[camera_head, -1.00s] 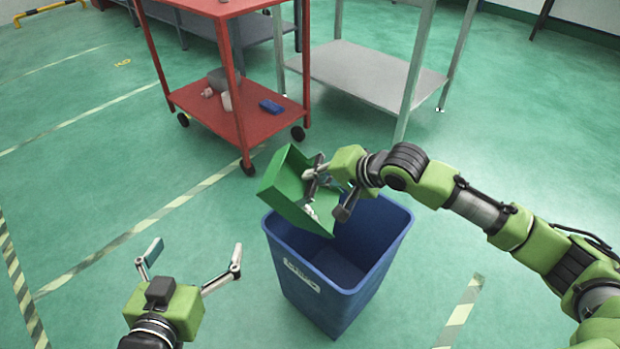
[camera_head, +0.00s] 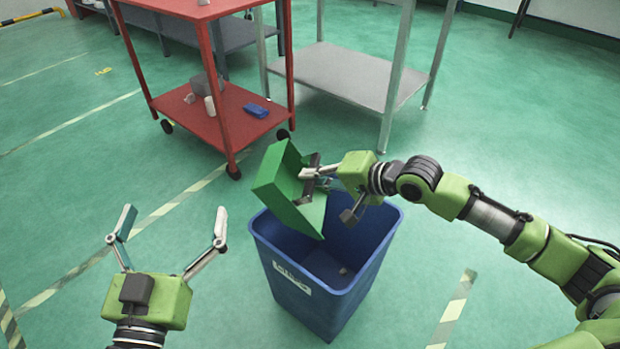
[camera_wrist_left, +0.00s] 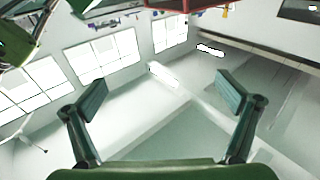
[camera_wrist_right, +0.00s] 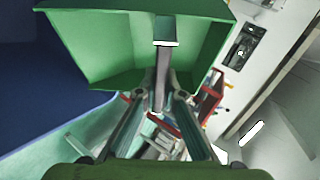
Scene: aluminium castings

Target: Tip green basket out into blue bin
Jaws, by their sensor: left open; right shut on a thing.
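The green basket (camera_head: 280,185) is held steeply tilted over the far left rim of the blue bin (camera_head: 318,290), its open side turned toward the bin. My right gripper (camera_head: 312,176) is shut on the basket's grey handle bar; the basket (camera_wrist_right: 115,45) also fills the upper part of the right wrist view. No pieces show on the visible part of its inside. A small grey piece (camera_head: 343,271) lies inside the bin. My left gripper (camera_head: 170,228) is open and empty, left of the bin. It also shows open in the left wrist view (camera_wrist_left: 160,95).
A red cart (camera_head: 215,120) with a blue object (camera_head: 256,110) and a few small parts on its lower shelf stands behind the bin. A grey metal table (camera_head: 340,78) stands to its right. The floor left and right of the bin is clear.

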